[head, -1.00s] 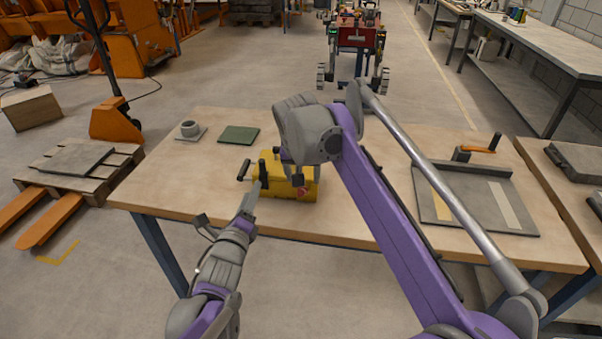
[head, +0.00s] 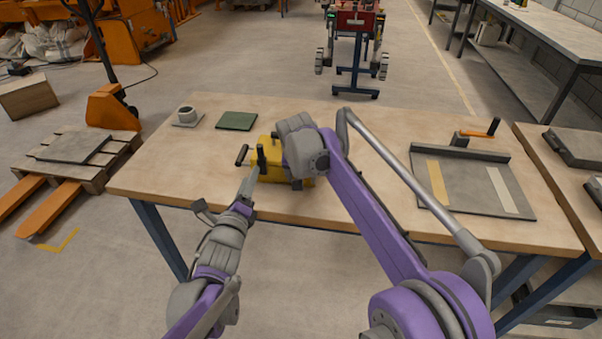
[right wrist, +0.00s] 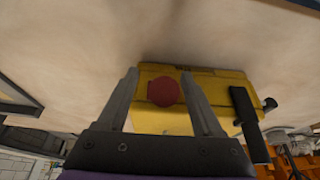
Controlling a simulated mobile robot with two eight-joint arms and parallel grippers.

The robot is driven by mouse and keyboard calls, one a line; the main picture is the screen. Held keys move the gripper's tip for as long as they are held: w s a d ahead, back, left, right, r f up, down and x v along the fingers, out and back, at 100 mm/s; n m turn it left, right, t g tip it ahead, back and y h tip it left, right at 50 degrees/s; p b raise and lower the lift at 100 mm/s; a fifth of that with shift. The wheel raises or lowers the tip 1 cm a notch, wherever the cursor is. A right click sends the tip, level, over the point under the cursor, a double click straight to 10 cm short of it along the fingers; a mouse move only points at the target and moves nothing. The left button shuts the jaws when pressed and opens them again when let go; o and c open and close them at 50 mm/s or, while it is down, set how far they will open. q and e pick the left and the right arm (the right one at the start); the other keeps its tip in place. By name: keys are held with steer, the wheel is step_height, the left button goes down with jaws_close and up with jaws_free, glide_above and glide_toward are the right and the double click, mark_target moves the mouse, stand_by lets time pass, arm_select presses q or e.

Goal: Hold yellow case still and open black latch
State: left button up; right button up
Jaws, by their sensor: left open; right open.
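The yellow case (head: 266,146) stands near the table's front edge in the head view, partly hidden by my right wrist. In the right wrist view the case (right wrist: 215,83) shows a red disc (right wrist: 164,92) between my right gripper's fingers (right wrist: 158,73), which are apart. I cannot tell whether they touch the case. A black bar (right wrist: 247,122) stands at the case's side; a black upright piece (head: 262,158) shows there in the head view. Which is the latch is unclear. My left gripper (head: 251,179) is open, its tip close to the black piece; contact is unclear.
Bare tabletop (head: 375,120) lies behind my right arm.

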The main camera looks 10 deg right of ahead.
jaws_close()
stand_by(0.3)
stand_by(1.1)
